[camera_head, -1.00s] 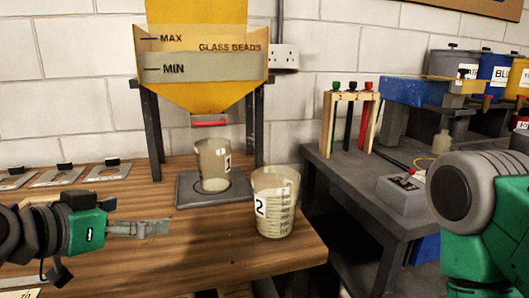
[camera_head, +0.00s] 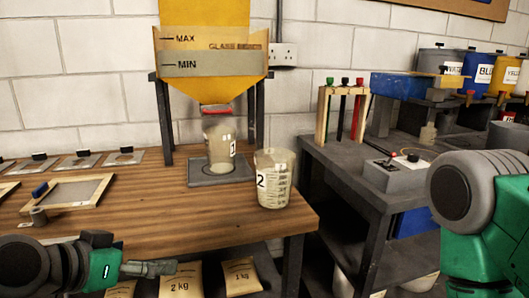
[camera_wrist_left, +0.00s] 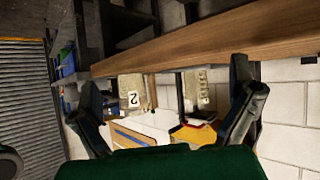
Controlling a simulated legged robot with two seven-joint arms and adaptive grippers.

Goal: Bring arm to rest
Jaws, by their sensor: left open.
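My left gripper (camera_head: 152,268) is open and empty at the lower left of the head view, in front of the wooden table's front edge. In the left wrist view its two spread fingers (camera_wrist_left: 168,105) have nothing between them at close range. Cup 1 (camera_head: 219,150) stands on a dark square plate (camera_head: 225,178) under the yellow hopper (camera_head: 208,88). Cup 2 (camera_head: 273,180) stands on the wooden table (camera_head: 150,215) near its right end. Both cups also show sideways in the left wrist view, cup 2 (camera_wrist_left: 132,92) and cup 1 (camera_wrist_left: 196,90). My right gripper is out of sight.
Paper bags marked 2 kg (camera_head: 182,283) and 1 kg (camera_head: 240,277) sit below the tabletop. A wooden frame (camera_head: 75,191) lies at the table's left. A grey bench (camera_head: 345,178) on the right holds a tube rack (camera_head: 343,115) and a grey box (camera_head: 397,175).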

